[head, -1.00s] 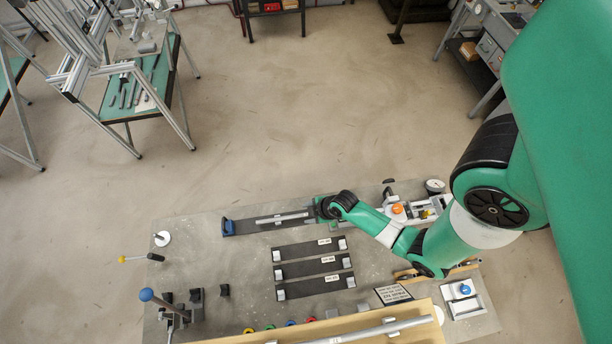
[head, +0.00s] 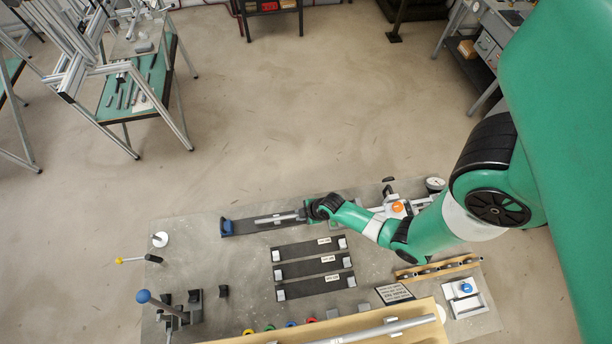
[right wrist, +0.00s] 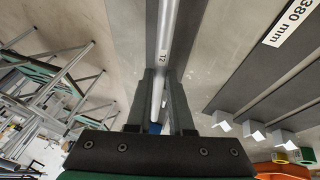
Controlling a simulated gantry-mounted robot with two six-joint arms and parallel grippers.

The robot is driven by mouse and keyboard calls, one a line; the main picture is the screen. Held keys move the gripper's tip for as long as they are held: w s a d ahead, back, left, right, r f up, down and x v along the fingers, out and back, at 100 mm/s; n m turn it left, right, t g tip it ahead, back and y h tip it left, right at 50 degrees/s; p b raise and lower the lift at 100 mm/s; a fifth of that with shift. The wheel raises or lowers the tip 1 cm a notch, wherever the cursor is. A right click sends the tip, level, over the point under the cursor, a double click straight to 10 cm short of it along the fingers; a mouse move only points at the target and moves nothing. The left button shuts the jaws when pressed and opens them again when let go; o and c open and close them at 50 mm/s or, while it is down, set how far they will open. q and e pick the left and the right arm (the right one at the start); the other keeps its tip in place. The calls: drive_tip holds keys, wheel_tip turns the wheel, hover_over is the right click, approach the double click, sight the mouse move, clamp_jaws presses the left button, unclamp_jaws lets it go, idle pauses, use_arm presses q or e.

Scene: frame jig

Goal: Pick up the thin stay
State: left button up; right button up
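The thin stay (head: 278,218) is a slim silver rod lying along the dark channel of the jig at the back of the table. In the right wrist view the stay (right wrist: 167,40) bears a T2 label and runs between my two fingers. My right gripper (head: 314,211) is at the right-hand part of the stay, low over the channel. In the right wrist view the fingers of the right gripper (right wrist: 161,85) stand close on either side of the stay. Whether they touch it is not clear. My left gripper is not in view.
A blue end block (head: 227,228) closes the channel's left end. Several dark strips (head: 312,265) with pale end blocks lie in front. A wooden board (head: 330,326) with a thicker silver tube (head: 385,330) is at the front edge. A blue-knobbed clamp (head: 143,296) stands at left.

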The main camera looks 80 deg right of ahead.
clamp_jaws()
